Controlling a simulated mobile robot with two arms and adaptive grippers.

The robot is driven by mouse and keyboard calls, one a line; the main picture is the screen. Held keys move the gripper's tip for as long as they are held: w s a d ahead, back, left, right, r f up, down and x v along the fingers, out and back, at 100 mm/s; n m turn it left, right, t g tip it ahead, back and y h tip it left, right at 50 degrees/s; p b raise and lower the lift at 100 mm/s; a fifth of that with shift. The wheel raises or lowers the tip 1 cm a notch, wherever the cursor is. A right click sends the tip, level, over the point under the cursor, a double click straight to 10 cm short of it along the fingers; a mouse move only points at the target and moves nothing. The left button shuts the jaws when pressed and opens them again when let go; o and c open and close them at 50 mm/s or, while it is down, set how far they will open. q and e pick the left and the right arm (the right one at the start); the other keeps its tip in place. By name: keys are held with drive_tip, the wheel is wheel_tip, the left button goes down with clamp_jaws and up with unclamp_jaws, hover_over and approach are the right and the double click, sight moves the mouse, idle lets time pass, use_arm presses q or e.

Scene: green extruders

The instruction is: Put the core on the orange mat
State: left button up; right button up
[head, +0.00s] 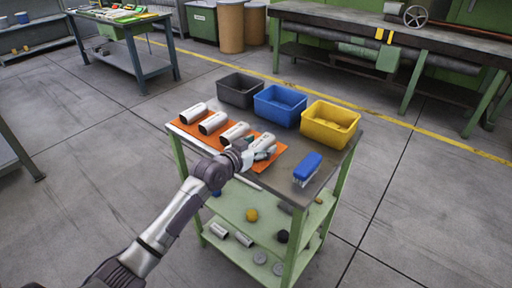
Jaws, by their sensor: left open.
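The orange mat (279,151) lies across the top of a green cart. Several white cylindrical cores lie on it in a row: one at the left end (193,113), a second (212,123) and a third (235,132). One more core (263,142) lies near the right end of the mat. My left gripper (262,154) is open right at this last core, on its near side. The fingers are small and partly overlap the core, so I cannot tell whether they touch it. My right gripper is out of view.
A black bin (240,90), a blue bin (280,105) and a yellow bin (330,125) stand along the back of the cart top. A blue brush (308,167) stands at the right. The lower shelf (235,205) holds more cylinders, balls and discs.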

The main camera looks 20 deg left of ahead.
use_arm(q)
drive_tip(key=v, duration=1.2)
idle(1.0)
